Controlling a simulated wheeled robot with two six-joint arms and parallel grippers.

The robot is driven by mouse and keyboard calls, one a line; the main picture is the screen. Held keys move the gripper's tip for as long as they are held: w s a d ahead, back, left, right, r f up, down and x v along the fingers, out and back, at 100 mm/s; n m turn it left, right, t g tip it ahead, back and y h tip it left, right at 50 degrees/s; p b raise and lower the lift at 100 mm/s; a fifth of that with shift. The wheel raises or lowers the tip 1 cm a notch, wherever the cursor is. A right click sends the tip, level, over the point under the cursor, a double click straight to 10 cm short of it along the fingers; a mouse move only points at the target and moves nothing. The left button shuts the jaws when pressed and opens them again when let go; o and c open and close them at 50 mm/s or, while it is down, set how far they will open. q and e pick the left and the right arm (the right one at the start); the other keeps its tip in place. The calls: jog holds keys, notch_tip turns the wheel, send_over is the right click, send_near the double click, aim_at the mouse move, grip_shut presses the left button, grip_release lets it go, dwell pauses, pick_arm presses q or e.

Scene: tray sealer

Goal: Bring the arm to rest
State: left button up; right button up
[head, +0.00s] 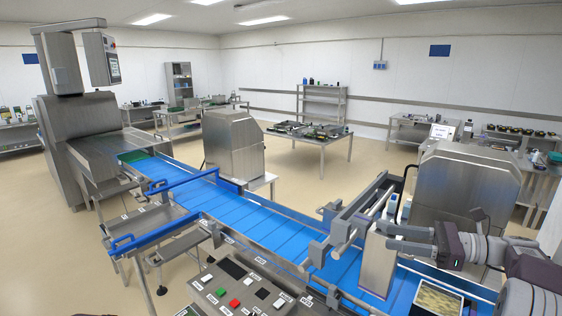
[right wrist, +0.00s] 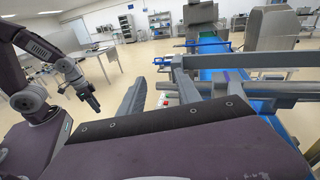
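My right arm comes in from the right in the head view. Its gripper (head: 386,237) is above the blue conveyor (head: 245,217), close to a steel post with rails. Its two fingers point left with a gap between them. In the right wrist view the right gripper (right wrist: 158,88) shows its fingers well apart, with nothing held between them. My left arm shows at the left of the right wrist view, its gripper (right wrist: 91,101) hanging clear of the bench; its finger gap is too small to judge. The left gripper is outside the head view.
A tray of yellowish food (head: 437,299) lies on the belt below my right arm. Steel rails (head: 352,212) cross the conveyor near the gripper. A control panel (head: 240,287) is in front. A steel cabinet (head: 465,190) stands behind. Open floor lies beyond the conveyor.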

jog(key=s+a+f+n+g+h, duration=0.1)
jog(key=a+f+g, duration=0.1)
jog(key=a, duration=0.5)
jog(key=s+a+f+n+g, duration=0.1)
jog(key=a+g, duration=0.1)
jog(key=a, duration=0.5)
jog(key=s+a+f+n+g+h+b, duration=0.1)
jog(key=s+a+f+n+g+h, duration=0.35)
jog(key=s+a+f, duration=0.5)
jog(key=s+d+f+n+h, duration=0.5)
jog(key=s+f+n+h, duration=0.2)
jog(key=s+f, duration=0.35)
jog(key=w+d+f+n+t+h, duration=0.1)
jog(key=d+f+n+t+h, duration=0.1)
jog(key=d+f+n, duration=0.3)
jog(key=d+n+h, duration=0.1)
jog(key=d+n, duration=0.1)
jog(key=n, duration=0.1)
jog(key=shift+w+f+t, duration=0.15)
jog(key=shift+f+t, duration=0.05)
jog(key=shift+t, duration=0.15)
jog(key=shift+d, duration=0.15)
